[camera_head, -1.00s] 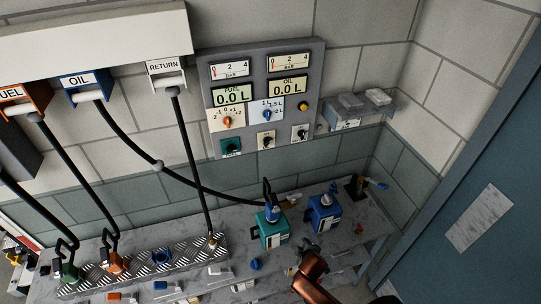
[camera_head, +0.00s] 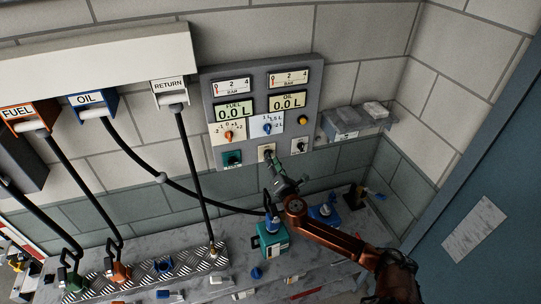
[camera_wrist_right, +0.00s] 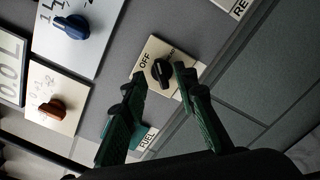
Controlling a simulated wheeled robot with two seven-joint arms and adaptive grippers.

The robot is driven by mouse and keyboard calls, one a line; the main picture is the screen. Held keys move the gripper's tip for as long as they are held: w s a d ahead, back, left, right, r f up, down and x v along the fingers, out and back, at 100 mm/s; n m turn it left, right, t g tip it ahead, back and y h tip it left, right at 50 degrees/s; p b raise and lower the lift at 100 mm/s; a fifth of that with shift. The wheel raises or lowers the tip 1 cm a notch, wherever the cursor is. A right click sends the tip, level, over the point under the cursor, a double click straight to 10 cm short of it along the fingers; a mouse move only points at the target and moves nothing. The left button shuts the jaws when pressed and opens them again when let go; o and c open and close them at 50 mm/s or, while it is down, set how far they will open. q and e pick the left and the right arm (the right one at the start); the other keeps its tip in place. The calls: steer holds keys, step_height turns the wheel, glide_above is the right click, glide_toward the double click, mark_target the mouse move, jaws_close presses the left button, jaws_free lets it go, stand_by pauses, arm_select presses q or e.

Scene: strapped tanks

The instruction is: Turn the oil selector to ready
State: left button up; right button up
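The control panel (camera_head: 258,70) hangs on the wall. Its lower row has a black knob on a pale plate (camera_head: 266,150), partly behind my right gripper (camera_head: 274,166) in the head view. My left gripper is not in view.
An orange knob (camera_wrist_right: 54,108) and a blue knob (camera_wrist_right: 72,27) sit beside the selector. Another black knob (camera_head: 300,146) is to its right and a green switch (camera_head: 232,158) to its left. A teal tank (camera_head: 271,241) and hoses stand below on the bench.

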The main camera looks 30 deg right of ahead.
steer(key=shift+x, duration=1.55)
steer(key=shift+d, duration=0.1)
jaws_close()
